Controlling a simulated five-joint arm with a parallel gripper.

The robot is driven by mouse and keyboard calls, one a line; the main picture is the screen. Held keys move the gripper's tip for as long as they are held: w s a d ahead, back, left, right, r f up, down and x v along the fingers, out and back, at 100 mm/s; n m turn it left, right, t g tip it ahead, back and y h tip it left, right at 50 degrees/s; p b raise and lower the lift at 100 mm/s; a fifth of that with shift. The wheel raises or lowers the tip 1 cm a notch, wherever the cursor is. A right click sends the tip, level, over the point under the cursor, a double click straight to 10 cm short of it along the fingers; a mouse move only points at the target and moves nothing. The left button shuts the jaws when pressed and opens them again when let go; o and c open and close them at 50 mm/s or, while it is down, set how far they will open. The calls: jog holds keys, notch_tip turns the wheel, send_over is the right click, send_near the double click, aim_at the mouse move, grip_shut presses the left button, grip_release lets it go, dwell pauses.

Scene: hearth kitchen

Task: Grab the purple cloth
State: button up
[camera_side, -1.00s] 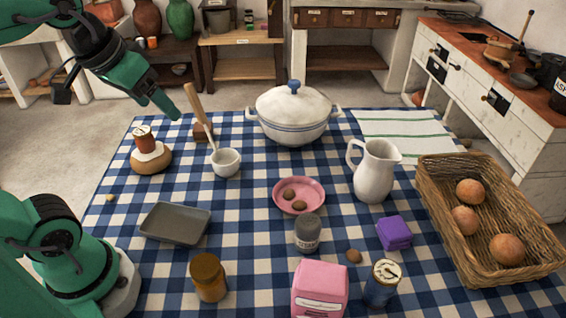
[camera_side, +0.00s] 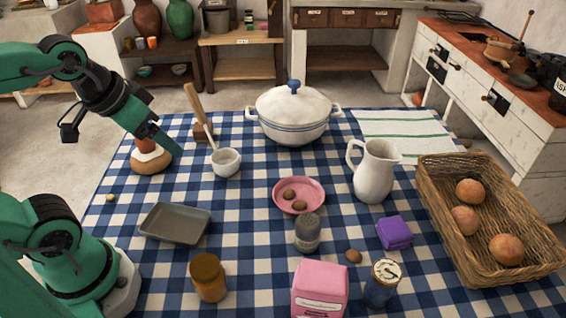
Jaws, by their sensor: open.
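The purple cloth (camera_side: 394,233) is a small folded block lying on the blue checked tablecloth, right of centre. It sits between the white pitcher (camera_side: 375,172) and the blue jar (camera_side: 382,283), left of the wicker basket. My gripper (camera_side: 168,145) is open and empty at the upper left of the table, far from the cloth.
A wicker basket (camera_side: 437,207) with buns stands at the right. A lidded pot (camera_side: 292,116), pink plate (camera_side: 281,203), grey jar (camera_side: 307,233), pink box (camera_side: 320,287), brown jar (camera_side: 208,277), grey tray (camera_side: 152,233) and white mortar (camera_side: 226,163) occupy the table. Clear tablecloth lies left of the plate.

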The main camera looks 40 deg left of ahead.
jog(key=o, duration=0.3)
jog(key=shift+o, duration=0.2)
